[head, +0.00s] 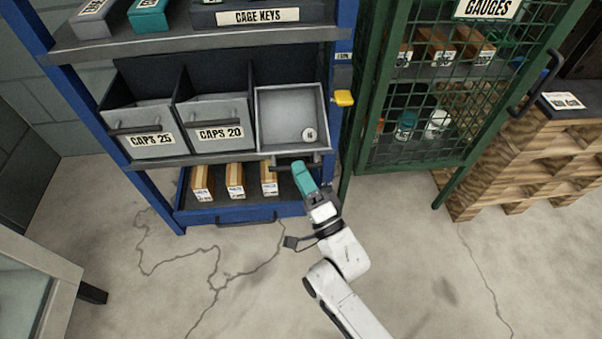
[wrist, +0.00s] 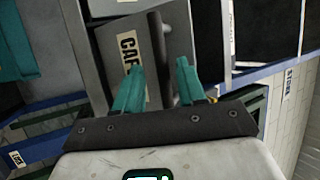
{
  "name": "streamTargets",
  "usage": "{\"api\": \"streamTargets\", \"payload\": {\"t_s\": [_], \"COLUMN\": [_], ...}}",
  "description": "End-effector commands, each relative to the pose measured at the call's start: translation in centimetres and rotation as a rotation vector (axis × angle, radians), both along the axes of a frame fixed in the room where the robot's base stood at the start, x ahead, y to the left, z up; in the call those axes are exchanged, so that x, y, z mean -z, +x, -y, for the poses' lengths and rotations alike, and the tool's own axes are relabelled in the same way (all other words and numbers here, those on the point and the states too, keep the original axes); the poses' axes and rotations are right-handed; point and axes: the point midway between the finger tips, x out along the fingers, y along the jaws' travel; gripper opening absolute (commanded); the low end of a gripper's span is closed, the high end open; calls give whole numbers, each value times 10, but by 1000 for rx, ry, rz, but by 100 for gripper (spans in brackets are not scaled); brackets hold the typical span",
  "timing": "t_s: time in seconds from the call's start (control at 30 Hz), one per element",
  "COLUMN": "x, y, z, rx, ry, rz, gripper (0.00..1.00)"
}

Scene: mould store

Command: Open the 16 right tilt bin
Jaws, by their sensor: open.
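The right tilt bin (head: 263,110) is at the right end of the row in the head view. It is tilted forward, with its grey inside showing and a small round piece (head: 308,134) in it. Its front is turned out of sight there, so I cannot read its number. In the wrist view a bin front with a label (wrist: 129,50) partly reading "CA" shows, with a bar handle (wrist: 158,40). My gripper (head: 297,166) is at the lower front of the right bin. Its teal fingers (wrist: 160,78) are open, with the handle between them in the picture; contact is unclear.
Tilt bins CAPS 25 (head: 145,128) and CAPS 20 (head: 216,121) stand upright to the left. Small boxes (head: 235,181) sit on the shelf below. A yellow tab (head: 344,97) is on the blue post. A green mesh cabinet (head: 432,100) stands right. Floor in front is clear.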

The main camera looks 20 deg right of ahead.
Motion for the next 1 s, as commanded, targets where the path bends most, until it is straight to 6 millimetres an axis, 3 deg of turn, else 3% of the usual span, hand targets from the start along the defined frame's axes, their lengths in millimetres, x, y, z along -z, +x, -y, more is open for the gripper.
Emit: {"api": "streamTargets", "payload": {"t_s": [0.23,0.7,1.0], "x": [4,40,46], "y": [-12,-85,-97], "z": [1,10,12], "rx": [-1,-1,0], "ry": [0,-1,0], "rz": [0,-2,0], "gripper": [40,40,40]}}
